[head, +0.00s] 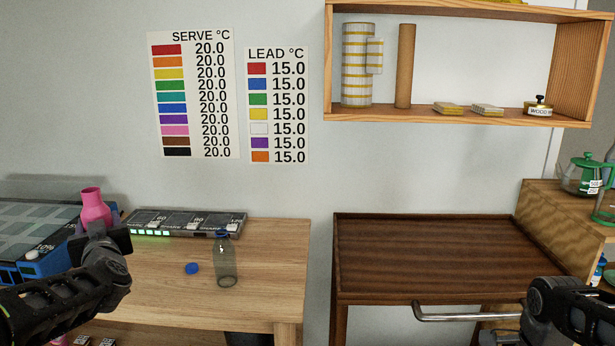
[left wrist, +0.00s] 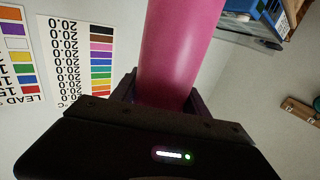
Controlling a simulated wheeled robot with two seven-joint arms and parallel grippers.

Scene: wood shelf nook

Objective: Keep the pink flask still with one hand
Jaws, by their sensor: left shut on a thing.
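The pink flask (head: 94,206) stands upright in the left part of the head view, its neck and shoulder showing above my left gripper (head: 100,236). My left gripper is shut on the flask, and the gripper and forearm hide its lower part. In the left wrist view the pink flask (left wrist: 180,50) fills the top middle, held between the fingers (left wrist: 160,98). My right arm (head: 570,310) shows at the lower right of the head view; its fingertips cannot be made out.
A clear bottle (head: 226,262) and a blue cap (head: 192,268) are on the light wood table (head: 270,290), before a grey strip device (head: 190,222). A blue box (head: 40,225) is at far left. A dark wood cart (head: 430,260) stands bare at right, below a wall shelf (head: 460,118).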

